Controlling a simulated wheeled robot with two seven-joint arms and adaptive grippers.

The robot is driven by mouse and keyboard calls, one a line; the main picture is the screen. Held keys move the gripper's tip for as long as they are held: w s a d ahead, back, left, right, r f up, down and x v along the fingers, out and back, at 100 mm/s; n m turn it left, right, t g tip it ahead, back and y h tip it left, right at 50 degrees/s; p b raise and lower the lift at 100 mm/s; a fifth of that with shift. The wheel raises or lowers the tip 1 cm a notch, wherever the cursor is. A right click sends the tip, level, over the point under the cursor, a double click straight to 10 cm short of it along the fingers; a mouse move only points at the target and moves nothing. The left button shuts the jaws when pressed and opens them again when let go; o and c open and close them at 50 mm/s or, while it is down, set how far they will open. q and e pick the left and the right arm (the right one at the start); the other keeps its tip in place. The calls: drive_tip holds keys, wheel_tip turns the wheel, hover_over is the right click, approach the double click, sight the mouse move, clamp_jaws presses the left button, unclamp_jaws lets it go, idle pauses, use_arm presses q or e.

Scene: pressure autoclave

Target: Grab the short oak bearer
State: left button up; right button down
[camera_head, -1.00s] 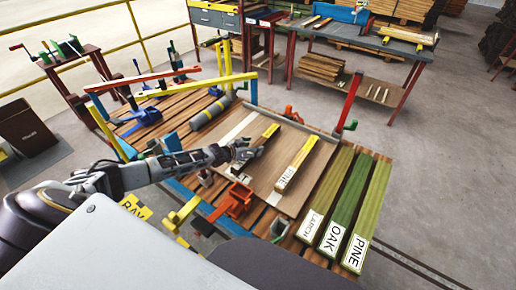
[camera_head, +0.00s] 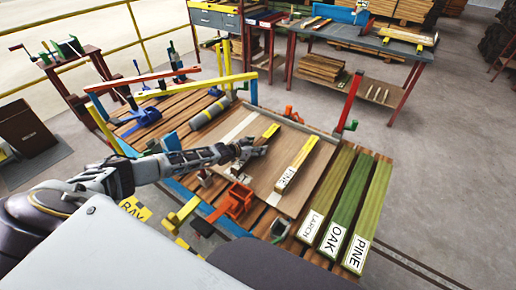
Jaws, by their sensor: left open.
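A short yellow-topped bearer (camera_head: 271,131) lies on the light wooden board (camera_head: 250,185). My left gripper (camera_head: 262,150) is open at its near end and hides that end, so I cannot read a label or tell whether they touch. A second short bearer (camera_head: 298,163) lies to its right, apart from it, with a label that seems to read PINE. A long green board labelled OAK (camera_head: 345,205) lies between long boards labelled LARCH (camera_head: 328,190) and PINE (camera_head: 370,210) at the right of the slatted table. My right gripper is out of view.
An orange-red clamp (camera_head: 236,200) stands at the board's near left edge. A grey cylinder (camera_head: 210,113) lies behind my left forearm. Red, yellow and blue bars (camera_head: 195,83) rise at the back left. A red post (camera_head: 349,102) stands at the back right.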

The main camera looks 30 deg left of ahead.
use_arm(q)
drive_tip(key=c, duration=1.4)
drive_tip(key=shift+c, duration=0.5)
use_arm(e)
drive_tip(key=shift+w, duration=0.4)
use_arm(q)
drive_tip(key=shift+r, duration=0.1)
clamp_jaws()
